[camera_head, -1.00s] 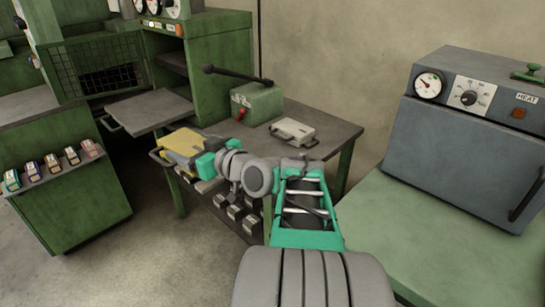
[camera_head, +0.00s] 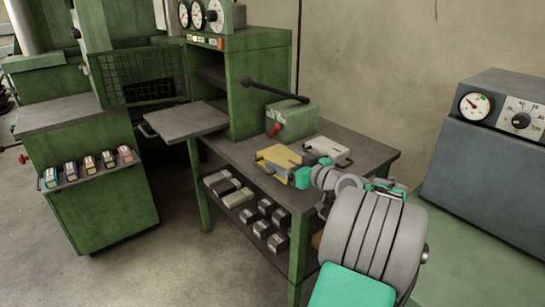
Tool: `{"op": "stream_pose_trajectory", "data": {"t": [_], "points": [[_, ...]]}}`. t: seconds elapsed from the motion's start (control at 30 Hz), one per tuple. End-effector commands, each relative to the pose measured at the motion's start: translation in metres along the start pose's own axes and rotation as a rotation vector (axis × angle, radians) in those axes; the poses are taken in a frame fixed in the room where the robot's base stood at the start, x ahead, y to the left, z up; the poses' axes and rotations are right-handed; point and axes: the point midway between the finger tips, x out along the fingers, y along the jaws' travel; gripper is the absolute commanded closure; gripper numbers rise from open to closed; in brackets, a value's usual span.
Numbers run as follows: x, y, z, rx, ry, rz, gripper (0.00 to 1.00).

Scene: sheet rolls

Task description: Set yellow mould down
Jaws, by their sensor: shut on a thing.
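The yellow mould (camera_head: 277,156) is a flat plate-like block with a dark handle on its left side. It is at the front part of the grey-topped bench (camera_head: 238,151), beside the white mould. My gripper (camera_head: 299,172) is at the mould's right end and is shut on it. My arm reaches in from the lower right. Whether the mould's underside touches the bench top cannot be told from this view.
A white mould (camera_head: 327,147) lies just behind and right of the yellow one. A green box with a black lever (camera_head: 291,119) stands at the back. Metal blocks (camera_head: 238,197) fill the shelf below. A grey heater (camera_head: 488,150) stands at right.

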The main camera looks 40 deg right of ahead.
Motion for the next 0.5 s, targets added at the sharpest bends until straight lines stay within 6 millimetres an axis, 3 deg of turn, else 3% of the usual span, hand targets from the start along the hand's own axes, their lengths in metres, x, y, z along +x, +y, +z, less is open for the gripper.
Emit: {"op": "stream_pose_trajectory", "data": {"t": [0.3,0.5], "points": [[0.003,0.023,0.022,-0.009,0.010,0.001,0.91],[0.008,0.023,0.049,-0.007,0.010,0.000,0.91]]}}
